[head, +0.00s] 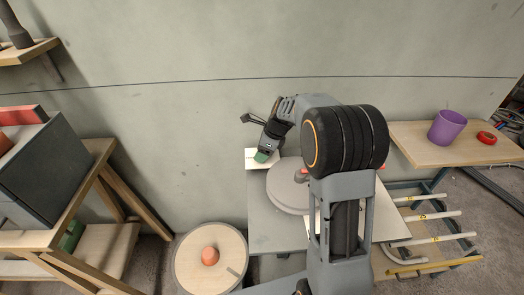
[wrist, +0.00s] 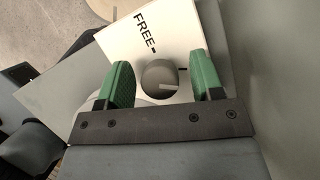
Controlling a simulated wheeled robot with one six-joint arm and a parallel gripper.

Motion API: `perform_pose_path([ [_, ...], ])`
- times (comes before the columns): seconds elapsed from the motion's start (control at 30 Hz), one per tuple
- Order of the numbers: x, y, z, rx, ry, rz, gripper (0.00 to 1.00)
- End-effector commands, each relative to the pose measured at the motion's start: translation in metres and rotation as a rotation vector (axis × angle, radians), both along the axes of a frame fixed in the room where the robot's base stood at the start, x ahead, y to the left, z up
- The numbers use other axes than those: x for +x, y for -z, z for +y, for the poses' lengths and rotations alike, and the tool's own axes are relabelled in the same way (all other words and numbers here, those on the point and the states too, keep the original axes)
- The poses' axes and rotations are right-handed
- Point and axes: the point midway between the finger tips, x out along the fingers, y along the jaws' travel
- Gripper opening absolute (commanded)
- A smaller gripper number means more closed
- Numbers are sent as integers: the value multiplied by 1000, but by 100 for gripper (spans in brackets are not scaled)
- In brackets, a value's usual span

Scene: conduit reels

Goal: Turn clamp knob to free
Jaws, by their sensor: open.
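The clamp knob (wrist: 159,76) is a round grey knob on a white panel (wrist: 182,28) in the wrist view. Its pale pointer line points right, away from the word FREE and its dash mark, which are printed above the knob. Another short dark mark lies right of the knob. My gripper (wrist: 160,63) is open, with one green finger on each side of the knob. I cannot tell whether either finger touches it. In the head view my gripper (head: 262,157) is over the panel's left corner (head: 250,154), and the knob is hidden.
A grey disc (head: 284,188) lies on the grey table (head: 265,232) right beside my gripper, partly behind my arm. A wooden reel (head: 190,268) with an orange hub stands left of the table. A shelf (head: 410,148) with a purple cup (head: 447,126) and red tape (head: 486,138) is at right.

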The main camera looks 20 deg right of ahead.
Motion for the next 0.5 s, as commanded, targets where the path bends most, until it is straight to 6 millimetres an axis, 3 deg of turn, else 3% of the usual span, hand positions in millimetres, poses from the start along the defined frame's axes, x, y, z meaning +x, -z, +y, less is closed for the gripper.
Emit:
perform_pose_path([
  [0.07,0,0,0,0,0,0,58],
  [0.5,0,0,0,0,0,0,16],
])
